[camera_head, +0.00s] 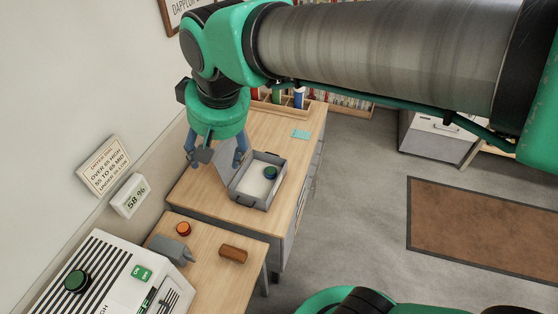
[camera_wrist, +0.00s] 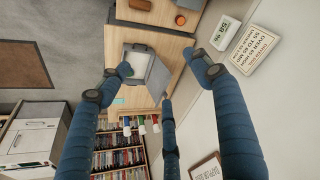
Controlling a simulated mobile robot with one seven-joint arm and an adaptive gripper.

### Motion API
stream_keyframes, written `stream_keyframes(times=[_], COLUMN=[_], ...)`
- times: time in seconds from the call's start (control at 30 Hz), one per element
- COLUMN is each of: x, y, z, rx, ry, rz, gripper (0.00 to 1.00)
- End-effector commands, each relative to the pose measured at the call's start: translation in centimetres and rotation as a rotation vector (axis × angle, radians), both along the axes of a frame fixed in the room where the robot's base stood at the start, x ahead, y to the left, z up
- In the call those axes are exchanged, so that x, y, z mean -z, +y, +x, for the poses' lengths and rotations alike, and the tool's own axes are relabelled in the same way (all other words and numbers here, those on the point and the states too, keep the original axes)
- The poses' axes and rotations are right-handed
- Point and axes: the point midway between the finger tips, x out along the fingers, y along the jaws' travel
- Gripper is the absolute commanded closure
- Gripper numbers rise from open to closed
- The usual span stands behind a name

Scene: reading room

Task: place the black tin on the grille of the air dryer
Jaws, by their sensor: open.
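The air dryer (camera_head: 120,262) is a white unit at the lower left, with a dark slotted grille (camera_head: 98,254). A round, dark tin with a green top (camera_head: 77,282) sits on the grille. A similar small dark round item with a green top (camera_head: 270,172) lies inside an open grey box (camera_head: 262,200) on the wooden desk. I cannot tell from colour which is the black tin. My gripper (camera_head: 214,160) is open and empty, near the box's raised lid. In the wrist view its blue fingers (camera_wrist: 163,80) spread around the box (camera_wrist: 136,62); the item inside is not visible there.
A humidity display (camera_head: 130,196) and a sign (camera_head: 104,166) are by the left wall. Open floor (camera_head: 350,220) lies right of the desk.

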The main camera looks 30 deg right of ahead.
Motion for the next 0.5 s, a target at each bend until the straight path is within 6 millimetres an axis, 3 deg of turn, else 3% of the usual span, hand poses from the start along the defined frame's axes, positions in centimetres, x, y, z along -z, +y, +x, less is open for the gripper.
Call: stream_keyframes(times=[0.03, 0.2, 0.33, 0.5], x=[-0.2, 0.1, 0.8, 1.8], y=[-1.8, -6.6, -9.3, -11.3], z=[-1.2, -5.3, -8.2, -10.7], rx=[0.025, 0.094, 0.141, 0.182], ry=[-0.019, -0.074, -0.11, -0.141], rz=[0.002, 0.001, -0.003, -0.01], gripper=[0.36, 0.36, 0.36, 0.36])
